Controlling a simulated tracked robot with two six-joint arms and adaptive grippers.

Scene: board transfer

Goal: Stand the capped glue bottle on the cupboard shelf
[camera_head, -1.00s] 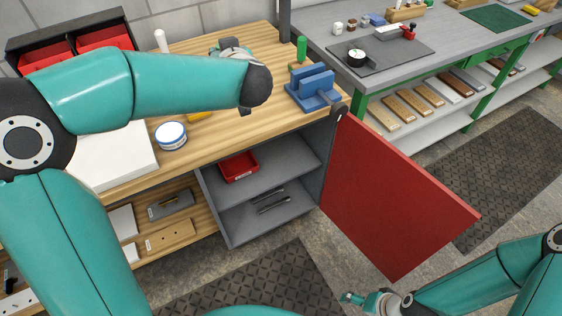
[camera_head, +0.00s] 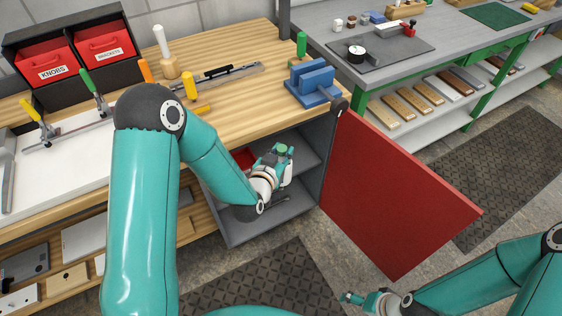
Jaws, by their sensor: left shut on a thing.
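My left gripper (camera_head: 284,163) is shut on the capped glue bottle, inside the open cupboard over the upper shelf (camera_head: 305,158). Only the bottle's green cap (camera_head: 282,149) shows clearly between the fingers; the gripper hides its body. The bottle looks roughly upright, but I cannot tell whether its base touches the shelf. The red cupboard door (camera_head: 395,195) is swung open to the right. My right gripper (camera_head: 362,301) is low at the bottom edge, away from the cupboard, and too small to read.
A red tray (camera_head: 243,157) lies on the shelf, left of the gripper and partly hidden by my arm. A blue vise (camera_head: 312,82) stands on the bench above. Clamps lie on the white board (camera_head: 62,165) at left. The shelf's right side looks free.

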